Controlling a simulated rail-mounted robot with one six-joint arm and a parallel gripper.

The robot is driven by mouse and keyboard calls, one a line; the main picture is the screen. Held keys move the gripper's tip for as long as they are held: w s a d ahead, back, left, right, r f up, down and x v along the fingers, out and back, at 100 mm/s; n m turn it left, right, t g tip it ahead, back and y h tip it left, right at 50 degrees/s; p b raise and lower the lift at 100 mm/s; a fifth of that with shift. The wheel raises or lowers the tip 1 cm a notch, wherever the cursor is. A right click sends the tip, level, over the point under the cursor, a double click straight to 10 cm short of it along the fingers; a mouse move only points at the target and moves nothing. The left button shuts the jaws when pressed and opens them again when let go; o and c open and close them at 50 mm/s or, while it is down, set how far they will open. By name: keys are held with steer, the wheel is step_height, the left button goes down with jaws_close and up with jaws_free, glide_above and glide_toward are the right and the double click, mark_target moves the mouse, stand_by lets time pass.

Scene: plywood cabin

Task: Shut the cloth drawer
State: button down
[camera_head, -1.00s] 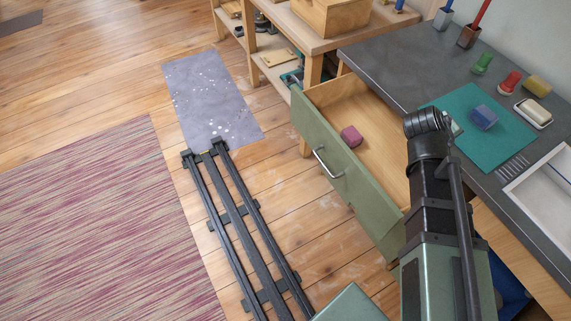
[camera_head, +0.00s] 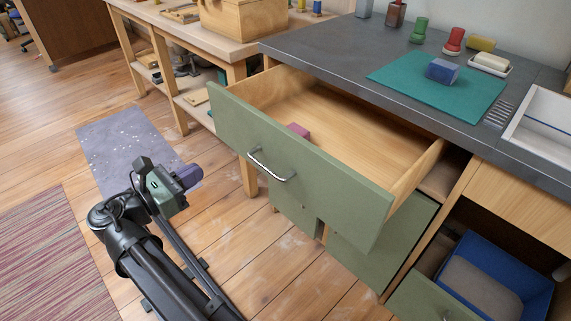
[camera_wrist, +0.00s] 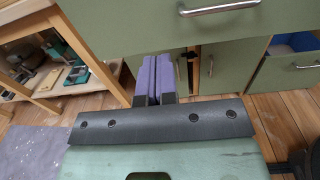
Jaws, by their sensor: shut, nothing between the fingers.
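The cloth drawer (camera_head: 300,170) is pulled far out from under the grey counter; its green front has a silver bar handle (camera_head: 270,166). A pink folded piece (camera_head: 299,131) lies inside, partly hidden by the front panel. In the wrist view the drawer's green front (camera_wrist: 130,25) and its handle (camera_wrist: 220,7) show at the top. My gripper (camera_head: 190,176) is in front of the drawer, to the left of the handle and apart from it. Its purple fingers (camera_wrist: 155,78) are together, with nothing between them.
On the counter (camera_head: 330,40) are a teal mat (camera_head: 400,75) with a blue block (camera_head: 442,70) and other small items. A lower drawer at right is open, holding a blue bin (camera_head: 520,265). A wooden bench (camera_head: 165,25) stands left. Floor before the drawer is clear.

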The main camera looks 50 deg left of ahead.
glide_toward(252, 140)
steer(key=w, duration=0.7)
steer(key=shift+w+a+f+p, duration=0.1)
steer(key=shift+w+p, duration=0.15)
steer(key=shift+p, duration=0.05)
